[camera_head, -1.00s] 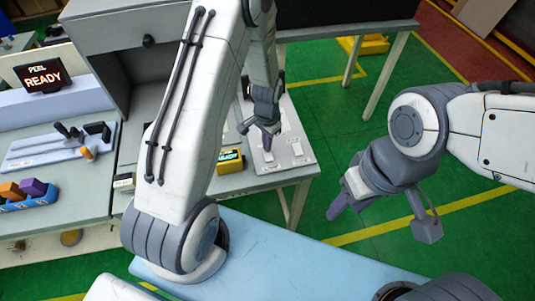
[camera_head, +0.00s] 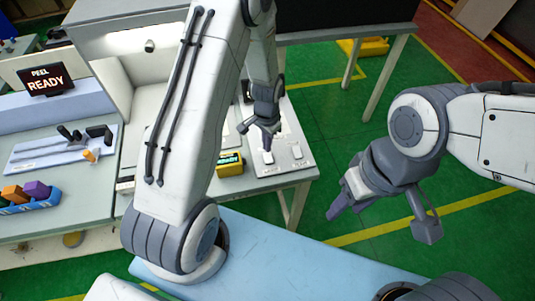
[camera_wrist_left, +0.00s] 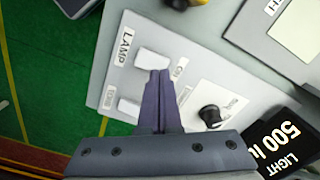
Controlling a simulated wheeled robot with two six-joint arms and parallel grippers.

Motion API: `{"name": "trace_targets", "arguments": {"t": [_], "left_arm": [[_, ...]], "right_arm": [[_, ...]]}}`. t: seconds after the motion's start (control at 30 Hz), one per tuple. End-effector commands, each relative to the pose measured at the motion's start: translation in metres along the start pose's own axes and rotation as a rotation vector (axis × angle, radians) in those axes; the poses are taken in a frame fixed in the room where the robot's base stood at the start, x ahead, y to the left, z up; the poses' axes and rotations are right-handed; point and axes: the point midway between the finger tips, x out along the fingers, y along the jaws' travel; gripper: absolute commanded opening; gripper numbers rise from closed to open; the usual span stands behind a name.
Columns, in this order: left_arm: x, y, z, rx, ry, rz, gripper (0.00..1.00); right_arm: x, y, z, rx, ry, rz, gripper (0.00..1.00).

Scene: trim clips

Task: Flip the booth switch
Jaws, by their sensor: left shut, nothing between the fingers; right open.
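The booth (camera_head: 118,85) is the grey box at the upper left of the head view, and its inside is brightly lit. A grey switch panel (camera_head: 284,158) lies on the bench to its right. In the left wrist view the panel carries a white rocker switch (camera_wrist_left: 151,62) beside the label LAMP. A second white switch (camera_wrist_left: 129,107) is lower left of it. My left gripper (camera_head: 267,143) is shut and empty over the panel. In the wrist view its fingertips (camera_wrist_left: 160,76) are at the LAMP switch's edge; contact is unclear. My right gripper (camera_head: 342,203) is open, away from the bench.
A black knob (camera_wrist_left: 210,115) and a display reading LIGHT 500 (camera_wrist_left: 285,140) are near my left fingers. A yellow-cased display (camera_head: 230,164) stands left of the panel. A READY screen (camera_head: 46,81) and a blue tray (camera_head: 30,206) with blocks are at left. Green floor is open at right.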

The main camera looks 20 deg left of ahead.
Motion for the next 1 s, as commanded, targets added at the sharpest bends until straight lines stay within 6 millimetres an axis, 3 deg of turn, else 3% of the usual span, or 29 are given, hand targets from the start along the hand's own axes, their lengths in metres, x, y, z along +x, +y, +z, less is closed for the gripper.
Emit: {"name": "trace_targets", "arguments": {"t": [0.5,1.0], "left_arm": [[-0.044,0.0,0.0,0.0,0.001,-0.001,0.0],[-0.044,0.0,0.0,0.0,0.001,0.0,0.0]], "right_arm": [[-0.035,-0.003,-0.002,0.0,0.0,0.0,0.5],[-0.034,-0.003,-0.002,0.0,0.0,0.0,0.5]]}}
